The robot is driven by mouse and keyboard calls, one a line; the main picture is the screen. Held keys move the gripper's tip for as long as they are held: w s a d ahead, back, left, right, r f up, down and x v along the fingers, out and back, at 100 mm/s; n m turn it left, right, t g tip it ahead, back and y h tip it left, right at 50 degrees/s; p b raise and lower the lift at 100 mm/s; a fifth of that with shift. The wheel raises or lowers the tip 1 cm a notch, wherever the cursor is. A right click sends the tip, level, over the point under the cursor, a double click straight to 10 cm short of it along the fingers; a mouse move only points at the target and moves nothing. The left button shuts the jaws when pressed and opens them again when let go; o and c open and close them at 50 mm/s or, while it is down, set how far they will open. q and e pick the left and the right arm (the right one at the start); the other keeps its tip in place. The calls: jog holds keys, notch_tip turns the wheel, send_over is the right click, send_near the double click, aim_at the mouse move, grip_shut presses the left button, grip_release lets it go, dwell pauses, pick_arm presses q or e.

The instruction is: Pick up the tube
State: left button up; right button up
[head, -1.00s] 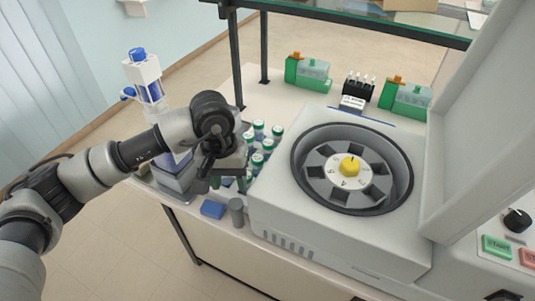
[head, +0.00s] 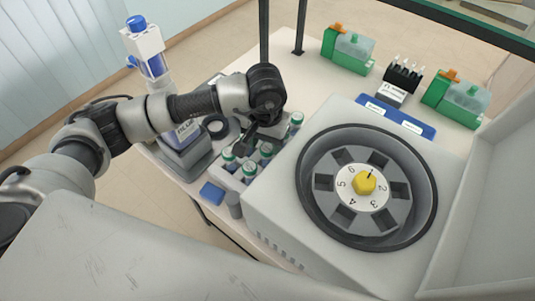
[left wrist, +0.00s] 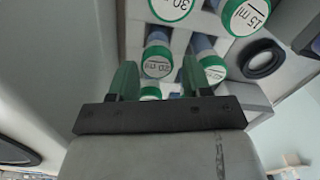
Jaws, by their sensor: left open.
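Several tubes with green-and-white caps stand in a grey rack beside the centrifuge; one near tube (head: 249,170) shows at the rack's front. My left gripper (head: 252,142) is over the rack, among the caps. In the left wrist view, its two green fingers (left wrist: 158,80) are open. A cap marked 20 ml (left wrist: 157,62) shows between and just beyond them, with another cap (left wrist: 150,92) partly hidden nearer the palm. Caps marked 30 ml (left wrist: 171,8) and 15 ml (left wrist: 248,17) lie farther off. My arm hides part of the rack in the head view. My right gripper is out of view.
The open centrifuge (head: 320,222) with a yellow-knobbed, numbered rotor stands right of the rack. A blue-and-white bottle dispenser (head: 148,50) stands at left. A blue block (head: 211,193) and grey cylinder (head: 234,204) sit at the table's front edge. Green holders (head: 348,48) stand behind.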

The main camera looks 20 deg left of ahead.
aim_at(267, 148)
pick_arm(q)
notch_tip(267, 148, down, 4)
jog(key=shift+d+f+p, duration=0.15)
jog(key=shift+p, duration=1.1)
jog(key=shift+f, duration=0.5)
jog(key=c, duration=0.7)
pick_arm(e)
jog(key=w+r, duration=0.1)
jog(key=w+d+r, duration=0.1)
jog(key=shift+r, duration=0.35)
